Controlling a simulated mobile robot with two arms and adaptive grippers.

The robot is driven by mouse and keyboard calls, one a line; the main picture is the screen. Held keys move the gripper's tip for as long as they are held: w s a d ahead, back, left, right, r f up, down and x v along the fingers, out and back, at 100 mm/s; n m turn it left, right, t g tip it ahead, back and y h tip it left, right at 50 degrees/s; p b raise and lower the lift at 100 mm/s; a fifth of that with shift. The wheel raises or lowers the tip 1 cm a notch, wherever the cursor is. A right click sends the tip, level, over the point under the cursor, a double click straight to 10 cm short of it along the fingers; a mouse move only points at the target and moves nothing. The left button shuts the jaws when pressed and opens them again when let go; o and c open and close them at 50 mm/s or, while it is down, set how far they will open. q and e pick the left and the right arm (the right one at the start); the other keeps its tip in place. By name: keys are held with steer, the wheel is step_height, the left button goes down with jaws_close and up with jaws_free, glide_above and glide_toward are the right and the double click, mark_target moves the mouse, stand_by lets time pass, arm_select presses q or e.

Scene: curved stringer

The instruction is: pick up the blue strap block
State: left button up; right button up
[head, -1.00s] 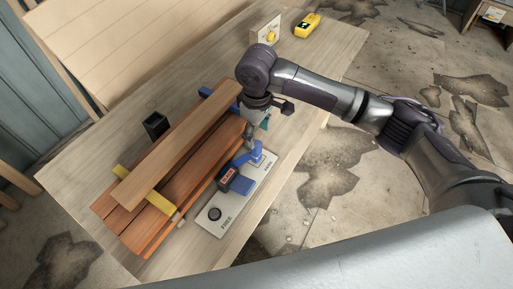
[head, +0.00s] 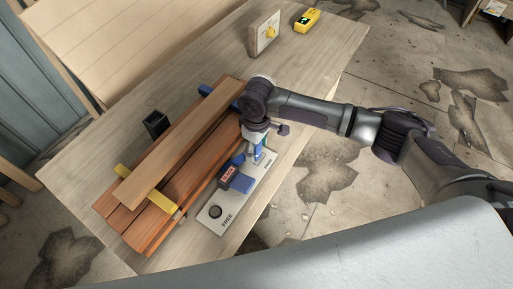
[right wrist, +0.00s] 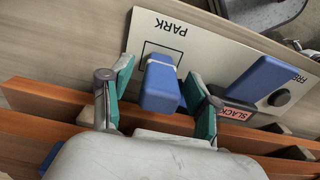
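The blue strap block (right wrist: 160,88) has a pale band near one end and sits at the square outline marked PARK on the white panel (right wrist: 205,40). In the head view the panel (head: 206,222) lies along the table's near edge. My right gripper (right wrist: 162,92) is open, with its teal finger pads on either side of the block and gaps showing. In the head view my right gripper (head: 256,152) is over the PARK end and partly hides the block. My left gripper is in neither current view.
A second blue piece (head: 241,183) stands by the red SLACK label (head: 227,172). Reddish planks (head: 190,178) with a lighter board on top lie beside the panel, crossed by a yellow bar (head: 126,172). A black open box (head: 155,125) stands behind them.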

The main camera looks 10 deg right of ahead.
jaws_close()
steer(key=shift+r, duration=0.1)
